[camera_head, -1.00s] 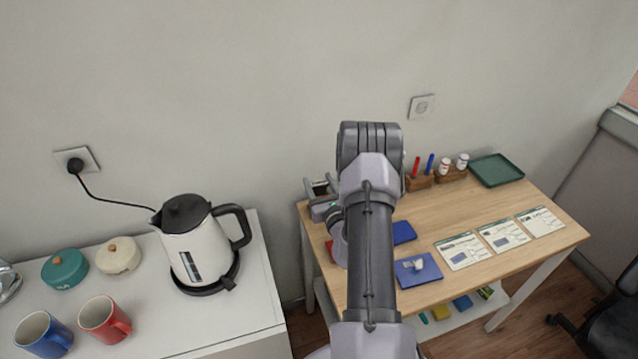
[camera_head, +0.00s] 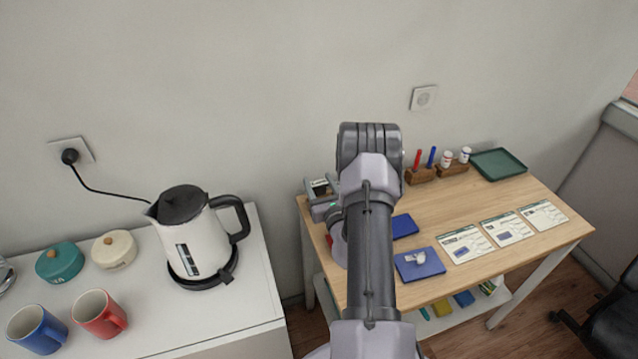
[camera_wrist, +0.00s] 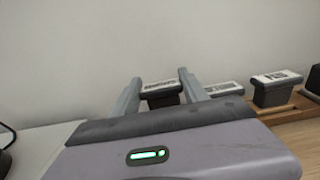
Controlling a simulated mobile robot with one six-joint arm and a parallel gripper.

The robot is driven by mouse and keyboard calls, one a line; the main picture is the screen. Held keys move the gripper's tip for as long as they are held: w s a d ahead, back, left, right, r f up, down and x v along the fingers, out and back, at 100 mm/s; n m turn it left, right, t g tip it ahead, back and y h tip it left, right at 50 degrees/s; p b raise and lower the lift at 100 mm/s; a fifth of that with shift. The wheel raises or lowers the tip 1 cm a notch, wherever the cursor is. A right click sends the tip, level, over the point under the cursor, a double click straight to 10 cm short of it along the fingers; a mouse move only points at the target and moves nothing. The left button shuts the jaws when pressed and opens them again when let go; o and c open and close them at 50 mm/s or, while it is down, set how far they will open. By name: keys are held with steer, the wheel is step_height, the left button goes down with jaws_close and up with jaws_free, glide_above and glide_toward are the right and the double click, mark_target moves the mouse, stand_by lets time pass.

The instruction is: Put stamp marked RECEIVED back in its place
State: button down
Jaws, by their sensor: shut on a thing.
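My gripper (camera_head: 321,190) is at the back left of the wooden desk, near the wall. In the wrist view its two fingers (camera_wrist: 160,92) are shut on a dark stamp (camera_wrist: 161,98) with a pale label on top. The lettering is too small to read, so I cannot tell whether it says RECEIVED. A wooden rack (camera_wrist: 297,110) at the right holds another dark labelled stamp (camera_wrist: 274,90). A further pale label (camera_wrist: 224,89) shows just right of the fingers. In the head view my arm hides much of the rack area.
The desk (camera_head: 478,205) has a blue pad (camera_head: 427,269) with a small white-grey object on it, another blue pad (camera_head: 404,226), several printed forms (camera_head: 501,230) and a green tray (camera_head: 498,163). Red and blue sticks stand in a wooden holder (camera_head: 420,176). A kettle (camera_head: 193,240) stands on the left counter.

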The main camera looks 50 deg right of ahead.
steer(key=shift+f+b, duration=0.7)
steer(key=shift+f, duration=0.3)
steer(key=c, duration=0.8)
jaws_free()
steer(key=shift+o, duration=0.2)
steer(key=b+v, duration=0.1)
steer(key=v, duration=0.3)
steer(key=shift+s+a, duration=0.3)
steer(key=shift+s, duration=0.3)
steer(key=o, duration=0.5)
steer(key=shift+o, duration=0.2)
